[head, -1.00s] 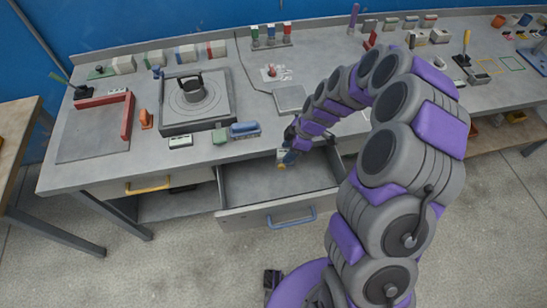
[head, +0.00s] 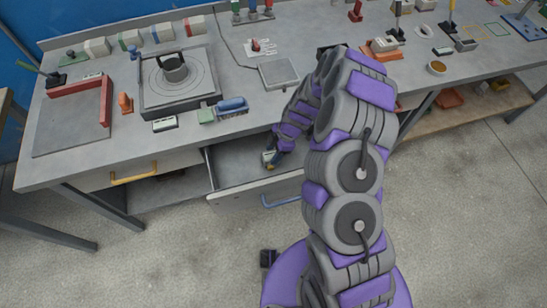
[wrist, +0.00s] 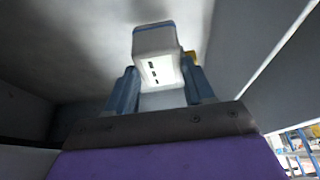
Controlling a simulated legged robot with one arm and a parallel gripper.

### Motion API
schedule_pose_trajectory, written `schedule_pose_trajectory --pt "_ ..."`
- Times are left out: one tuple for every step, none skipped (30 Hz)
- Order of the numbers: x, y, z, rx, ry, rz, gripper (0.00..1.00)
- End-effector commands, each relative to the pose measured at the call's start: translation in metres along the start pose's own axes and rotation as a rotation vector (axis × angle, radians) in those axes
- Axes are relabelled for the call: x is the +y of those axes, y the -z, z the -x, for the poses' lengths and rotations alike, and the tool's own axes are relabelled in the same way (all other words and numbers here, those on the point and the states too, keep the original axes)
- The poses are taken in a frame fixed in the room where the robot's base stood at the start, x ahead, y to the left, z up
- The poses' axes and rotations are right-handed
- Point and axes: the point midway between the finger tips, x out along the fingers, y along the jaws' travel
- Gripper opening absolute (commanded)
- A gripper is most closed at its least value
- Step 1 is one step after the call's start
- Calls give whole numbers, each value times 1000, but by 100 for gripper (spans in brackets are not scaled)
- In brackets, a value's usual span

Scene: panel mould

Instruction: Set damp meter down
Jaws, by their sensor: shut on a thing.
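The damp meter (wrist: 156,45) is a small white block with a blue edge and dark marks on its lit face; it is upright between my gripper's blue-grey fingers in the wrist view. My gripper (wrist: 160,82) is shut on it. In the head view my gripper (head: 274,155) is at the open drawer (head: 232,172), with the small pale meter (head: 267,157) at its tip. The drawer's grey floor and walls surround them in the wrist view. Whether the meter touches the drawer floor I cannot tell. My arm hides the drawer's right part.
The drawer front has a blue handle (head: 281,201). The drawer floor left of my gripper is bare. A closed drawer with a yellow handle (head: 134,177) is at left.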

Motion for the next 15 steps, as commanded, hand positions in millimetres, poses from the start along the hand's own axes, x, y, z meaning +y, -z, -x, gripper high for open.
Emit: schedule_pose_trajectory --pt "0 -2 -2 1 0 -1 0" --pt "0 -3 -3 2 -1 0 0" --pt "-1 -4 -4 3 -1 0 0" --pt "-1 -6 -6 3 0 0 0" --pt "-1 -7 -9 3 0 0 0" --pt "-1 -9 -14 3 1 -1 0" --pt "-1 -10 -18 3 2 -2 0" --pt "-1 -12 -23 2 2 -1 0" --pt "0 -13 -29 1 2 0 0" --pt "0 -14 -32 1 2 0 0" --pt "0 -15 -36 0 2 -1 0" --pt "0 -16 -38 0 1 -1 0" --pt "0 -16 -39 0 1 -1 0" --pt "0 -16 -39 0 1 0 0" --pt "0 -15 -38 -1 0 0 0"
